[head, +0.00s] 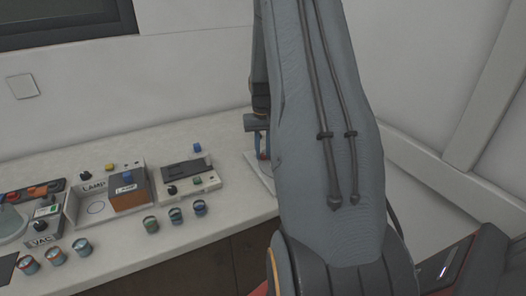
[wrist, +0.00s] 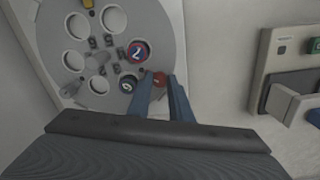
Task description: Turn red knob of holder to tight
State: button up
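The holder is a grey round plate (wrist: 105,22) with several round holes and small number labels, seen in the wrist view. A red knob (wrist: 159,79) sits by its lower right edge. My gripper (wrist: 158,82) has its two blue fingers apart, with the tips on either side of the red knob. The knob about fills the gap, but I cannot tell whether the fingers press on it. In the head view my gripper (head: 262,146) is partly hidden behind my arm, pointing down at the holder's pale base (head: 256,165).
A panel with a pale lever (wrist: 283,101) is at the right. Lamp and vacuum boxes (head: 130,190) and several jars (head: 175,215) stand left on the counter.

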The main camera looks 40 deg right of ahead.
aim_at(263, 154)
grip_shut()
jog(key=shift+m, duration=0.4)
jog(key=o, duration=0.5)
grip_release()
jog(key=shift+r+b, duration=1.1)
jog(key=shift+r, duration=2.8)
